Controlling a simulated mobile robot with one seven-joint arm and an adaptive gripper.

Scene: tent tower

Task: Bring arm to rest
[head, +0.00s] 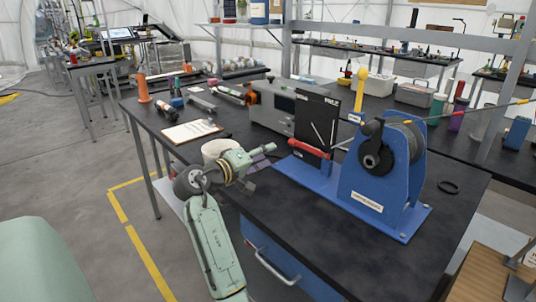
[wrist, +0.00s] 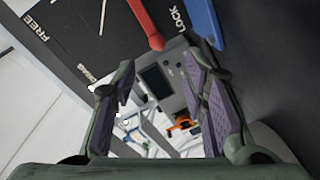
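My arm reaches up from the bottom of the head view over the black workbench's near edge. My gripper (head: 262,161) is left of a blue reel stand (head: 372,180) and a black panel (head: 317,120). In the wrist view, its purple-padded fingers (wrist: 160,65) stand wide apart with nothing held between them. A red lever (head: 309,148) lies in front of the panel; it also shows in the wrist view (wrist: 145,22), beyond the fingertips and apart from them. The panel in the wrist view (wrist: 75,45) bears the words FREE, DRAG and LOCK.
A black ring (head: 448,187) lies at the right. Open floor (head: 60,180) is at the left.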

